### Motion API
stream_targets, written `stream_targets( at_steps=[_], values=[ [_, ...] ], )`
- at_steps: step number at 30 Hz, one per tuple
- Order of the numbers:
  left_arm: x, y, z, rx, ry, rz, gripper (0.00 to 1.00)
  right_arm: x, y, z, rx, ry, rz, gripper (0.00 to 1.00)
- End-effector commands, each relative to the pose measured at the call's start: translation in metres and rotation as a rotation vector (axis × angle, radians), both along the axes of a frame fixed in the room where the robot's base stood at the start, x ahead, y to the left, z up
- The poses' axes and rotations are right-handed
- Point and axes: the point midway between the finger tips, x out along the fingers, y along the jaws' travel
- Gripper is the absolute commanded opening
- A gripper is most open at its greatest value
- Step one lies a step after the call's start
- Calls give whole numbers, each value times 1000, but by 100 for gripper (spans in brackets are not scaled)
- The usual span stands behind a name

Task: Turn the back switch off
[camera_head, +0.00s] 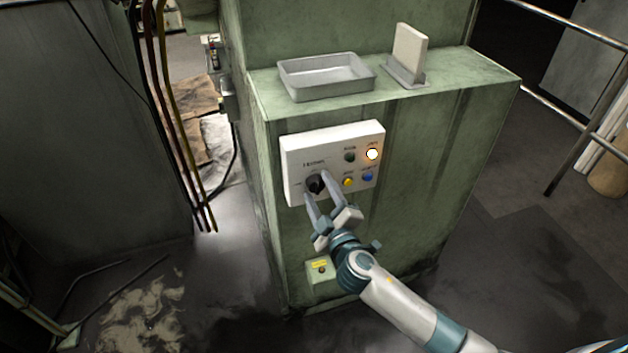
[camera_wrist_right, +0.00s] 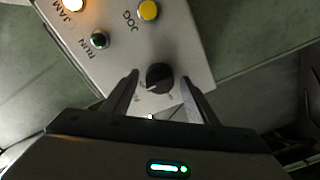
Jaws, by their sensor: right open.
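The black rotary switch (camera_head: 315,184) sits at the lower left of the white control panel (camera_head: 297,158) on the green machine. My right gripper (camera_head: 315,186) is at the panel with its two fingers apart, one on each side of the switch. In the right wrist view the knob (camera_wrist_right: 159,78) shows between the open fingertips (camera_wrist_right: 160,82), with a gap on each side. I cannot tell whether a finger touches it. My left gripper is not in view.
The panel also has a lit lamp (camera_head: 372,154), a dark green button (camera_head: 350,157), a yellow button (camera_head: 348,182) and a blue button (camera_head: 367,176). A grey tray (camera_head: 327,88) stands on the machine top. A small box (camera_head: 320,270) is below the panel.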

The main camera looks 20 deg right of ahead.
Motion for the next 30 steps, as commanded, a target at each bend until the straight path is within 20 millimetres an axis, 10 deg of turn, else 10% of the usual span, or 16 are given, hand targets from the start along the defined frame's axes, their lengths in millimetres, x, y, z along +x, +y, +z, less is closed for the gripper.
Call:
stream_targets(
  at_steps=[18, 30],
  values=[
    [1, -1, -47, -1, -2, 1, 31, 7, 1, -2, 827, 29, -2, 53],
    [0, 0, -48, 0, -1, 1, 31, 7, 0, 0, 963, 33, 0, 53]
  ],
)
